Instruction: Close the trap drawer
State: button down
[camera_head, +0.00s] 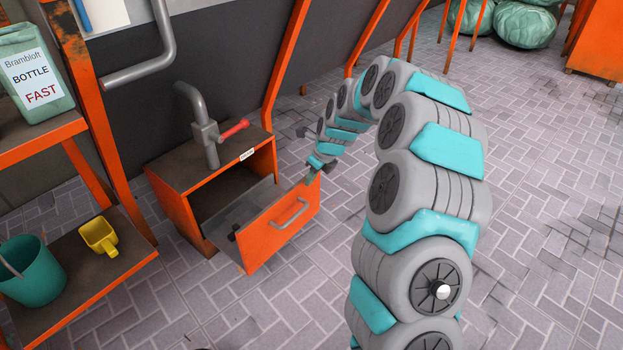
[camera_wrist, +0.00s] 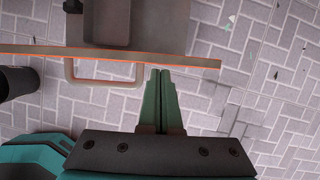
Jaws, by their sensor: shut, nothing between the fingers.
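The trap drawer (camera_head: 281,229) is an orange-fronted drawer with a grey handle (camera_head: 291,214). It stands pulled out of an orange cabinet (camera_head: 187,196) in the head view. In the wrist view its front edge (camera_wrist: 196,61) runs across the upper part, with the handle (camera_wrist: 104,82) left of my fingers. My gripper (camera_head: 311,178) is at the right upper corner of the drawer front. In the wrist view my gripper's green fingers (camera_wrist: 160,73) are together and empty, their tips at the front edge. I cannot tell whether they touch it.
A grey pipe with a red valve handle (camera_head: 235,130) rises from the cabinet top. The tiled floor (camera_head: 290,300) before the drawer is clear.

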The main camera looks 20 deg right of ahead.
jog(key=w+a+p, duration=1.2)
jog(key=w+p, duration=0.1)
jog(key=w, duration=0.3)
jog(key=shift+w, duration=0.4)
jog(key=shift+a+r, duration=0.1)
jog(key=shift+a, duration=0.05)
